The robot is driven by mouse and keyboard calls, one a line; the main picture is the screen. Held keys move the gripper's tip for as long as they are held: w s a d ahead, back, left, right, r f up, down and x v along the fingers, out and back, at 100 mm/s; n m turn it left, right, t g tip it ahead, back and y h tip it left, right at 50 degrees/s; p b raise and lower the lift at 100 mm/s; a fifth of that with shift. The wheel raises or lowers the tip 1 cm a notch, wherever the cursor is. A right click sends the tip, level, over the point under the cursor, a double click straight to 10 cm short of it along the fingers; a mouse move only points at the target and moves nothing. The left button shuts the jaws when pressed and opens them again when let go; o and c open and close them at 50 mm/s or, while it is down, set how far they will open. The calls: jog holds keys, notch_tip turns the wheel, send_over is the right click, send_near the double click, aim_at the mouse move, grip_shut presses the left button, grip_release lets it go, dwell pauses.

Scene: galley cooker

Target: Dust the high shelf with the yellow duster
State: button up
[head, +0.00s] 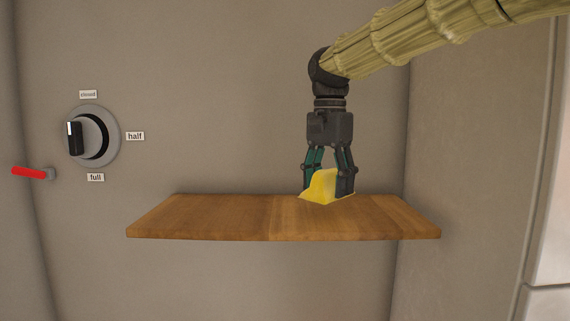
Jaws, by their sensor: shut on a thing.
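The yellow duster (320,187) is at the back part of the wooden high shelf (220,219), right of the shelf's middle. My gripper (328,185) points straight down and is shut on the duster. The duster's lower edge appears to touch the shelf top. The gripper's right finger hides part of the duster. The shelf top is otherwise bare, with lighter and darker wood bands.
A grey wall stands behind the shelf, and a side wall meets it near the shelf's right end. The space left above the shelf is clear.

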aim_at(331, 170)
jog(key=shift+r, duration=0.55)
jog(key=shift+d+r, duration=0.25)
jog(key=shift+r, duration=0.8)
jog(key=shift+a+r, duration=0.2)
jog(key=shift+r, duration=0.4)
jog(key=shift+d, duration=0.1)
